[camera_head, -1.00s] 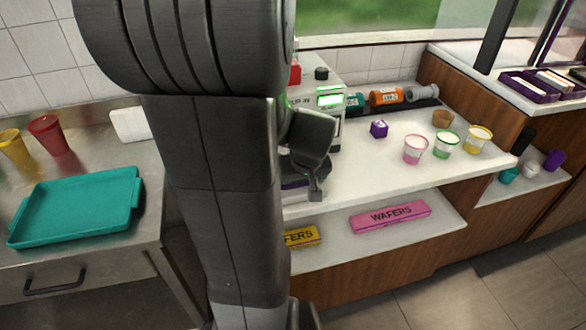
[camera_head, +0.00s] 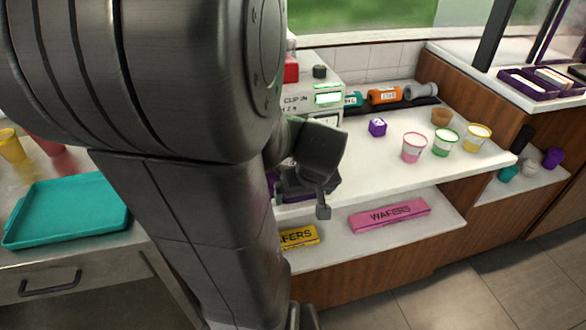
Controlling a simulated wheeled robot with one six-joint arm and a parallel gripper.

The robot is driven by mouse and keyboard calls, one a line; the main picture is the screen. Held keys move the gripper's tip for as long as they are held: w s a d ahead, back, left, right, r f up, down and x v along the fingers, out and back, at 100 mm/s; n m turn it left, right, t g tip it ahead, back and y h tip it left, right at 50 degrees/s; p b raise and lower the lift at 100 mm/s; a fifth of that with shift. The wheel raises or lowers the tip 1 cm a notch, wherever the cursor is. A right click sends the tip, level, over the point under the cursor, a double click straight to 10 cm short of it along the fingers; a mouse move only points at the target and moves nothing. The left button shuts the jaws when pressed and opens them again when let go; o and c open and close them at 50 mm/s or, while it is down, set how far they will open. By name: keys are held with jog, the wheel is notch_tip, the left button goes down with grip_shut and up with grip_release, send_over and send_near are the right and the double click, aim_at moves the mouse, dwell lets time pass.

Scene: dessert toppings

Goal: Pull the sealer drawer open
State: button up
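The sealer (camera_head: 311,72) is a pale machine with a green-lit display, standing at the back of the white counter. My arm hides its left side and much of its lower front. My gripper (camera_head: 322,207) is in front of the sealer, low at the counter's front edge, with one finger showing. A bit of purple (camera_head: 273,184) shows beside my gripper; I cannot tell whether it is part of the drawer. The drawer and its handle are not clearly visible, and I cannot tell whether my gripper holds it.
A teal tray (camera_head: 62,212) lies at left.

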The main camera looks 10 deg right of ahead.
jog(key=shift+r, duration=0.1)
jog(key=p+v, duration=0.1)
jog(key=v, duration=1.2)
jog(key=shift+r, duration=0.25)
jog(key=shift+f, duration=0.1)
jog(key=b+x, duration=0.1)
jog(key=x, duration=1.2)
jog(key=shift+f, duration=0.3)
jog(key=shift+a, duration=0.1)
